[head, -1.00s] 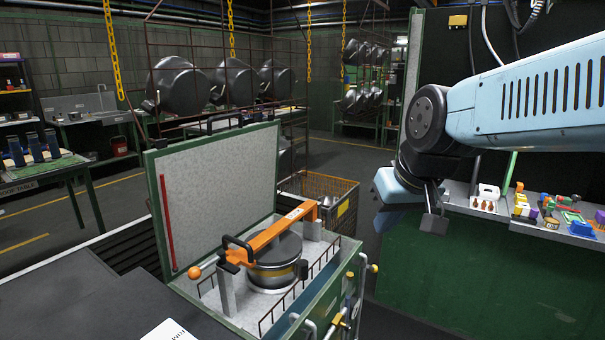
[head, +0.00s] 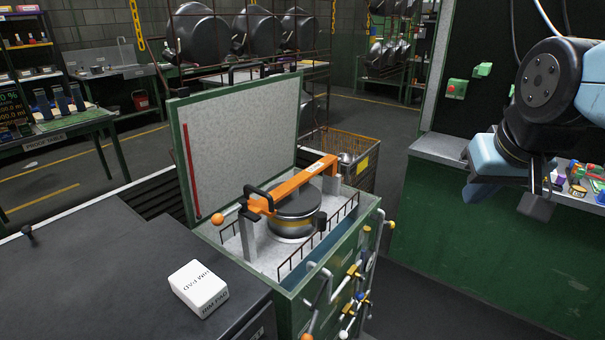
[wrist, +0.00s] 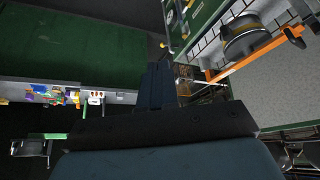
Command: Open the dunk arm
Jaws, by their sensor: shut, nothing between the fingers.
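The dunk arm is an orange bar (head: 302,182) lying across the top of an open green tank box (head: 345,232). A dark round pot (head: 292,214) sits under the bar. The bar also shows at the upper right of the wrist view (wrist: 232,66). My gripper (head: 537,205) is at the right of the head view, well apart from the bar. Its fingers (wrist: 157,85) are together and empty in the wrist view.
The tank's raised lid (head: 245,140) stands open behind the bar. Valves and pipes (head: 352,290) stick out of the tank's front. A white block (head: 199,288) lies on the dark bench at left. A green-fronted bench with tools (head: 450,205) stands at right; floor lies between.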

